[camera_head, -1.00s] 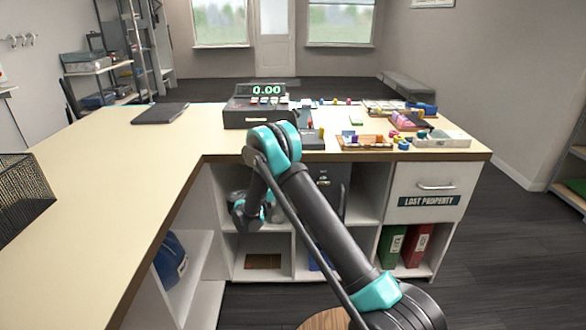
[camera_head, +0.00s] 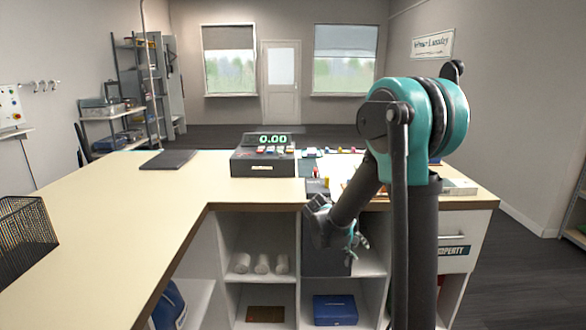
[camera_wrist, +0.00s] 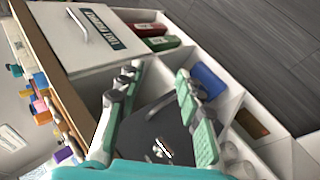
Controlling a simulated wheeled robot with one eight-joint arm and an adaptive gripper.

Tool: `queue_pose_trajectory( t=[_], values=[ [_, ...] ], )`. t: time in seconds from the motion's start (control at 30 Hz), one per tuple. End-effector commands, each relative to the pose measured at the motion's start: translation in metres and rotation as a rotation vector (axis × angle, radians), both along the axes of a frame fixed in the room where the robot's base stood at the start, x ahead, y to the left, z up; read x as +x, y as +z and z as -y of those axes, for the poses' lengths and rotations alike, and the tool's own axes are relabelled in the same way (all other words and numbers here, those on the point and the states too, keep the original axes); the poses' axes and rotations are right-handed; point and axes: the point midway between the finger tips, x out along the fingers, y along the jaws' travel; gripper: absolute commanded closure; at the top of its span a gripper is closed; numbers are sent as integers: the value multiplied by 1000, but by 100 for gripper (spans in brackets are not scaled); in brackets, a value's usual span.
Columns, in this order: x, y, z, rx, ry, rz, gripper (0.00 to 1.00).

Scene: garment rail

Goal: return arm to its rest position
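My arm rises at the right of the head view, with its teal elbow high and its forearm folded down to the left. My gripper (camera_head: 355,242) hangs in front of the counter's open shelves, below the countertop (camera_head: 110,210), partly hidden by its own wrist. In the wrist view my gripper (camera_wrist: 160,92) has its two teal-padded fingers spread wide with nothing held between them. Beyond the fingers is a dark grey box (camera_wrist: 150,135) in a shelf compartment; it also shows in the head view (camera_head: 325,262).
A cash register (camera_head: 263,160) and a dark flat pad (camera_head: 168,159) stand on the counter. A wire basket (camera_head: 25,235) is at the left. White rolls (camera_head: 262,263) and a blue box (camera_head: 335,309) sit in the shelves. The lost property drawer (camera_wrist: 90,40) is beside my gripper. Open floor lies right.

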Motion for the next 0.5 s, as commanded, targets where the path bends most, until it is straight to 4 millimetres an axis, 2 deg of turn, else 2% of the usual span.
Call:
queue_pose_trajectory(
  t=[0.03,0.23,0.5],
  values=[
    [-18,1,6,44,-10,1,64],
    [-79,-3,11,234,-44,18,64],
    [-160,-16,0,488,-103,74,64]
  ],
)
